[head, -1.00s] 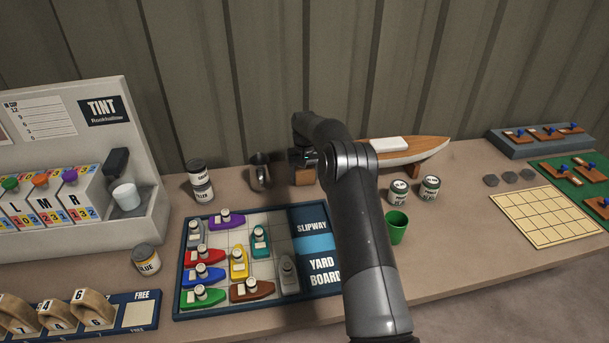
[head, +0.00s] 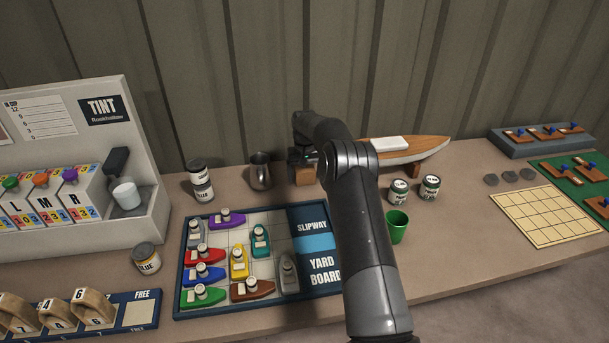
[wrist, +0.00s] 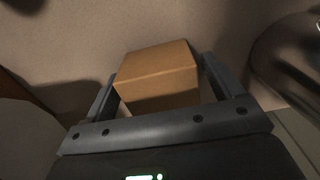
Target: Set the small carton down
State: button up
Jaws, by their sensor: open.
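The small brown carton (head: 304,176) stands on the bench near the wall, just right of the metal mug; my arm hides part of it. In the wrist view the carton (wrist: 157,72) is upright between the two fingers of my gripper (wrist: 160,76). The fingers are open, with a narrow gap visible at the right side of the carton. In the head view my gripper (head: 302,157) is mostly hidden behind my own arm. The carton appears to rest on the bench top.
The metal mug (head: 261,171) stands close left of the carton. A model boat hull (head: 420,152) is to the right on a stand. The yard board (head: 250,213) with several toy boats lies in front. Paint tins (head: 398,191) and a green cup (head: 397,227) stand right of my arm.

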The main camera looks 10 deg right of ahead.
notch_tip(320, 180, up, 12)
jog(key=shift+f, duration=0.25)
jog(key=s+a+r+t, duration=0.1)
jog(key=s+r, duration=0.3)
jog(key=r, duration=0.3)
jog(key=s+a+r, duration=0.1)
jog(key=s+r, duration=0.3)
jog(key=r, duration=0.2)
jog(key=s+a+r+t, duration=0.1)
jog(key=s+r, duration=0.4)
jog(key=s, duration=0.3)
jog(key=s+r+t, duration=0.1)
jog(key=s+r, duration=0.4)
jog(key=s, duration=0.3)
jog(key=s+f+t, duration=0.1)
jog(key=s+f, duration=0.2)
jog(key=s, duration=1.1)
jog(key=s+f+t, duration=0.1)
jog(key=s+f, duration=0.2)
jog(key=s, duration=1.2)
jog(key=shift+s+f+t, duration=0.25)
jog(key=shift+t, duration=0.05)
